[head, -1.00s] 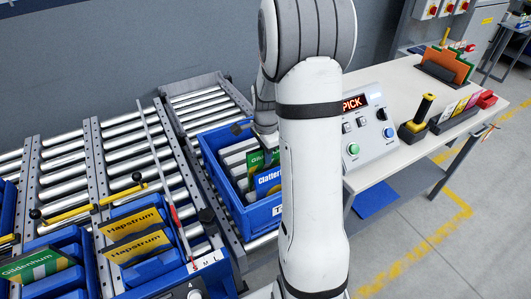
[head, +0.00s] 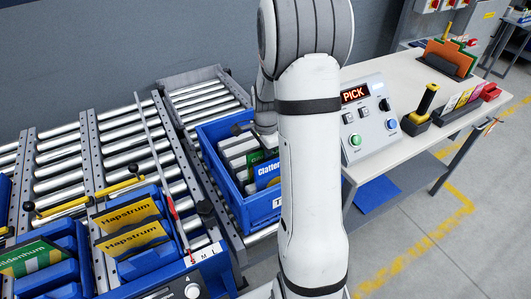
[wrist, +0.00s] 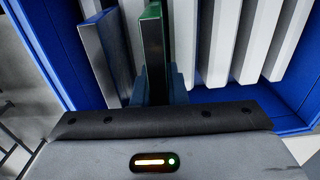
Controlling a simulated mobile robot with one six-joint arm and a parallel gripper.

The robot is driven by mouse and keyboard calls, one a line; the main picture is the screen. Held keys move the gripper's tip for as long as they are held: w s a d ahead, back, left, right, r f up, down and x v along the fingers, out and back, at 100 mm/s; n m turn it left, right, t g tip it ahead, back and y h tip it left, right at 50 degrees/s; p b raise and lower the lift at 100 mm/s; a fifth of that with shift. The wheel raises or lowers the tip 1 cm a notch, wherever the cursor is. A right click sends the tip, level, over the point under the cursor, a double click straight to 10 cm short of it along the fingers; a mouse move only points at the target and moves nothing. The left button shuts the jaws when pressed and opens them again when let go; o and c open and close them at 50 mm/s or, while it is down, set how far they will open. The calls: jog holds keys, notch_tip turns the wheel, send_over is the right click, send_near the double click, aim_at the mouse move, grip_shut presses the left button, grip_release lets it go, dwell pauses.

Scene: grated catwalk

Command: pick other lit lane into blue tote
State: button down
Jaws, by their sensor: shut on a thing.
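The blue tote (head: 212,172) stands on rollers left of my arm. Inside are a row of pale upright slats (wrist: 245,40), a blue carton marked "Clatter..." (head: 267,175) and a green one (head: 256,158). My gripper (wrist: 160,84) is down in the tote, shut on the green carton (wrist: 153,45), which stands upright between the blue carton (wrist: 98,55) and the slats. My arm hides part of the tote in the head view. Two yellow "Hapstrum" cartons (head: 130,238) lean in a blue lane holder at lower left; a green "Gildenhum" carton (head: 35,258) is further left.
Roller lanes (head: 120,140) with metal rails run along the left. A control box (head: 370,118) reading "PICK" stands on the white table (head: 435,75) to the right, beside a black and yellow hand tool (head: 423,108). Open floor lies at lower right.

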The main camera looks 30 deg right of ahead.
jog(key=shift+f+b, duration=0.3)
jog(key=shift+f, duration=0.25)
jog(key=c, duration=1)
grip_release()
jog(key=shift+o, duration=0.2)
jog(key=shift+r, duration=0.15)
jog(key=shift+r+p, duration=2.7)
jog(key=shift+r, duration=1.25)
